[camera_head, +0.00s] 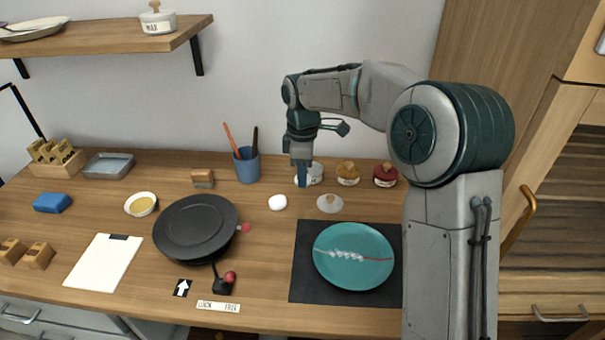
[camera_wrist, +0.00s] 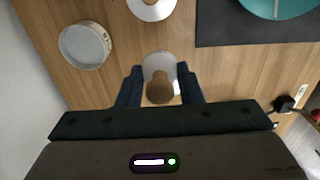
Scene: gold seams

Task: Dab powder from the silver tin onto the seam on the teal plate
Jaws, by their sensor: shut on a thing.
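My gripper (camera_head: 302,172) is shut on a dabber with a round wooden knob (camera_wrist: 160,92) and what looks like a pale pad. In the head view its fingers overlap the left side of the silver tin (camera_head: 315,173). In the wrist view the open tin (camera_wrist: 85,45) lies apart, left of and above the fingers; a pale fill shows in it. The teal plate (camera_head: 345,275) lies on a dark mat (camera_head: 306,285). Its seam (camera_head: 348,255) has whitish marks in the middle and a red line to the right. The dabber's underside is hidden.
A knobbed lid (camera_head: 329,204) and a white lump (camera_head: 278,202) lie on the table before the tin. Gold (camera_head: 348,174) and red (camera_head: 385,176) tins stand right of it. A blue cup (camera_head: 247,166) and a dark turntable (camera_head: 195,227) stand left.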

